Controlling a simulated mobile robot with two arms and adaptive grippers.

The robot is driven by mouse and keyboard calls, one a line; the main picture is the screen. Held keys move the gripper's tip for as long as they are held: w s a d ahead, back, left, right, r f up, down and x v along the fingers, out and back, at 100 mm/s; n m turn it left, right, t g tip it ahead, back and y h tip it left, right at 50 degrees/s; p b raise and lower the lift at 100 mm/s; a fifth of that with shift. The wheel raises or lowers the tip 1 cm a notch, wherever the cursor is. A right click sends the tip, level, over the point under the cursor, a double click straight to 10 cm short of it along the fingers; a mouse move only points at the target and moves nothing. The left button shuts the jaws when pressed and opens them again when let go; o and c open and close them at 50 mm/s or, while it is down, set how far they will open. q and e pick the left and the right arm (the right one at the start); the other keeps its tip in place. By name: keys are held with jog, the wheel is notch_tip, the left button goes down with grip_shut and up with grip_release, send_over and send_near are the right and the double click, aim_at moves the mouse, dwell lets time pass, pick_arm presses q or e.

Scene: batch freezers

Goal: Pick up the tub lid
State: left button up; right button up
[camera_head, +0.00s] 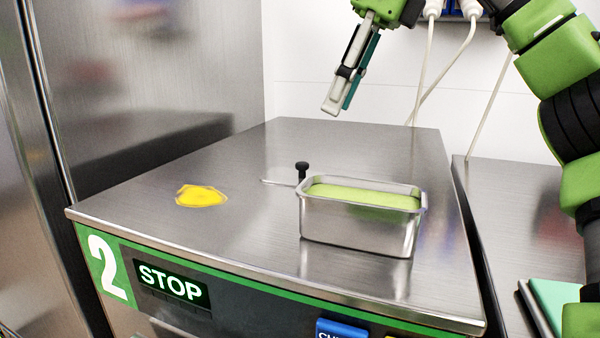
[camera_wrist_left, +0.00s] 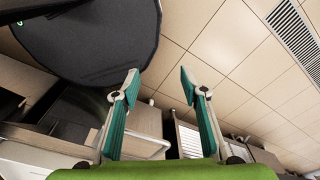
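A metal tub (camera_head: 357,229) with a pale green filling stands upright on the steel top of a machine. A black knob on a short stem (camera_head: 302,167) shows just behind the tub's left corner. A thin bright edge beside it looks like part of the flat tub lid (camera_head: 277,183); the tub hides the rest. My right gripper (camera_head: 341,108) hangs in the air above and behind the tub, apart from it and the knob. I see it edge-on, so its opening is unclear. My left gripper (camera_wrist_left: 160,82) is open and empty in the left wrist view, away from these objects.
A yellow patch (camera_head: 202,196) lies on the machine top (camera_head: 235,240), left of the tub. A tall steel cabinet (camera_head: 150,80) bounds the left side. White cables (camera_head: 424,75) hang at the back wall. A lower steel surface (camera_head: 515,215) lies right, beyond a gap.

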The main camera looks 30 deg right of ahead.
jog(key=f, duration=0.2)
send_over(304, 163)
jog(key=s+d, duration=0.2)
jog(key=f, duration=0.4)
jog(key=shift+w+a+f, duration=0.1)
jog(key=shift+w, duration=0.1)
jog(key=shift+f, duration=0.2)
jog(key=shift+s, duration=0.25)
jog(key=shift+a+f, duration=0.3)
jog(key=shift+f, duration=0.25)
jog(key=shift+w+a+f, duration=0.25)
jog(key=shift+w+f, duration=0.45)
jog(key=shift+f, duration=0.2)
jog(key=shift+x, duration=1)
jog(key=shift+c, duration=1.1)
pick_arm(q)
jog(key=shift+w, duration=0.4)
pick_arm(e)
grip_shut()
